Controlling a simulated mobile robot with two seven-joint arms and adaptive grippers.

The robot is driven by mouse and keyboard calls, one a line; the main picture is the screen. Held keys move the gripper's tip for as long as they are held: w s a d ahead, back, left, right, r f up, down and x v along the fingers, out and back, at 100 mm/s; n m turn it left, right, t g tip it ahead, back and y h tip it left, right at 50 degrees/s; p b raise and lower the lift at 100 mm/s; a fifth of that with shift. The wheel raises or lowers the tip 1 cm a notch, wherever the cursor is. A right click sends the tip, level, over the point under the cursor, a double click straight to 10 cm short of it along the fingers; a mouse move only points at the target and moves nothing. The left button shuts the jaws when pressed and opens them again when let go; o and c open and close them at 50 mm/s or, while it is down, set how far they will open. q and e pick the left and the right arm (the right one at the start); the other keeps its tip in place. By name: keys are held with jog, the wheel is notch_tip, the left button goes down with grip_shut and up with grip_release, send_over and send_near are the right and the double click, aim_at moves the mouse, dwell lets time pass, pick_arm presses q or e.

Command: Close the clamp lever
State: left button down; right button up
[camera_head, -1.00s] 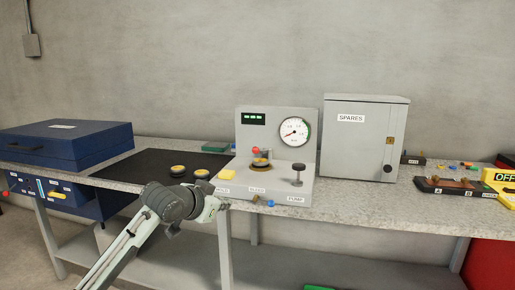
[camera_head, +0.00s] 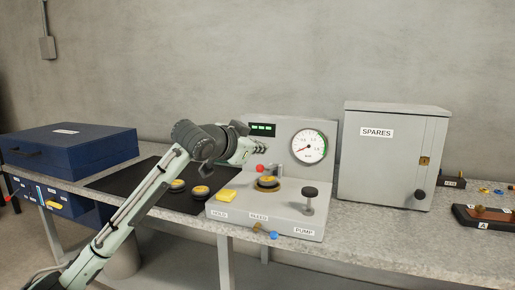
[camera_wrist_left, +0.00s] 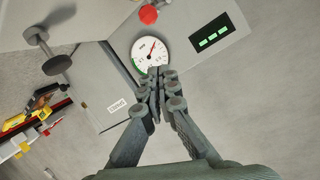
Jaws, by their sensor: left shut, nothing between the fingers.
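The clamp lever shows as a red ball knob (camera_head: 260,168) on a grey arm, beside the round dark puck on a brass seat (camera_head: 267,183) of the grey test stand (camera_head: 262,208). In the left wrist view the red knob (camera_wrist_left: 148,15) is at the top edge, and most of the lever is out of frame. My left gripper (camera_head: 263,148) is shut and empty, above the knob and apart from it, in front of the stand's back panel. In the left wrist view its fingertips (camera_wrist_left: 158,76) meet just below the gauge. My right gripper is in neither view.
A grey SPARES cabinet (camera_head: 388,165) stands to the right. Two pucks lie on the black mat (camera_head: 150,172) to the left, near a blue case (camera_head: 65,145).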

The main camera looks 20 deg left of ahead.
pick_arm(q)
send_over(262, 171)
jog(key=w+d, duration=0.1)
jog(key=d, duration=0.1)
jog(key=f, duration=0.2)
jog(key=shift+s+a+f+p, duration=0.2)
jog(key=shift+a+f, duration=0.25)
jog(key=shift+f, duration=0.1)
jog(key=shift+s+a+f+p, duration=0.2)
jog(key=shift+a+f, duration=0.2)
jog(key=shift+f, duration=0.15)
jog(key=shift+s+a+f, duration=0.15)
jog(key=shift+f, duration=0.2)
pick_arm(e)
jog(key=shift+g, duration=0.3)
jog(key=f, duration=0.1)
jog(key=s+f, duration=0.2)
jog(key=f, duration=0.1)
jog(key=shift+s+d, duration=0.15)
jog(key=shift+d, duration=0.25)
